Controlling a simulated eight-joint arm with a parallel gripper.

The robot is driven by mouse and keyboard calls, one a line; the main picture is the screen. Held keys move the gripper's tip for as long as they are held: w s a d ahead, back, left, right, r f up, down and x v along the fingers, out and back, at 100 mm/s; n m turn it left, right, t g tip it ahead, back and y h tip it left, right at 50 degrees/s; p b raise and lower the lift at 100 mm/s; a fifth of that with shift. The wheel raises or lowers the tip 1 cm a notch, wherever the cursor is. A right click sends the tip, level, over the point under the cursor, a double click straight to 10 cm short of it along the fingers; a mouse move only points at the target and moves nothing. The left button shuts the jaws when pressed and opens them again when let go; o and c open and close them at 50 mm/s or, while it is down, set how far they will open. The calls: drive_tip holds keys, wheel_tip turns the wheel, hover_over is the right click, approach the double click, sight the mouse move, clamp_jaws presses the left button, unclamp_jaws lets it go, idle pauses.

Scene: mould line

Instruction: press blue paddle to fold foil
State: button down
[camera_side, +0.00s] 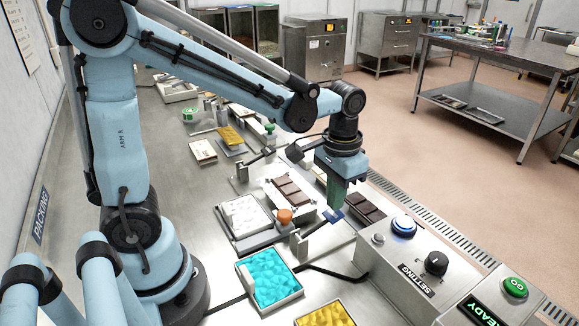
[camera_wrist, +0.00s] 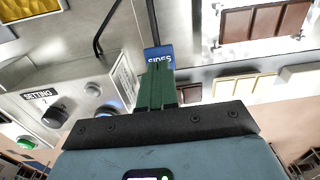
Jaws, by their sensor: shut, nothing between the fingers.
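The blue paddle (camera_side: 335,213) sits at the end of a short arm on the bench, right of a brown chocolate bar (camera_side: 287,190). In the wrist view the paddle (camera_wrist: 159,54) reads "SIDES" and lies right at the tips of my gripper (camera_wrist: 157,72). In the side view my gripper (camera_side: 336,203) points down over the paddle, its green fingers shut and empty. The tips look at or very near the paddle; I cannot tell whether they touch. The bar rests on a pale plate; I cannot make out the foil clearly.
A control box (camera_side: 425,265) with a blue button (camera_side: 403,227), black knob and green GO button (camera_side: 515,289) stands close right. An orange-knobbed tool (camera_side: 285,215) stands left of the paddle.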

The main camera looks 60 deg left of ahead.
sight(334, 213)
drive_tip(key=shift+f, duration=2.9)
drive_tip(key=shift+r, duration=5.05)
drive_tip(key=shift+s, duration=0.1)
drive_tip(key=shift+s+a+r+t, duration=0.1)
drive_tip(key=shift+s+a+t, duration=0.3)
drive_tip(key=shift+s+t, duration=0.65)
drive_tip(key=shift+s+a+r+t, duration=0.1)
drive_tip(key=shift+s+a+t, duration=0.5)
drive_tip(key=shift+t, duration=0.75)
drive_tip(key=shift+s+a+r+t, duration=0.1)
drive_tip(key=shift+s+a+t, duration=0.15)
drive_tip(key=shift+s+t, duration=0.85)
drive_tip(key=shift+w, duration=0.15)
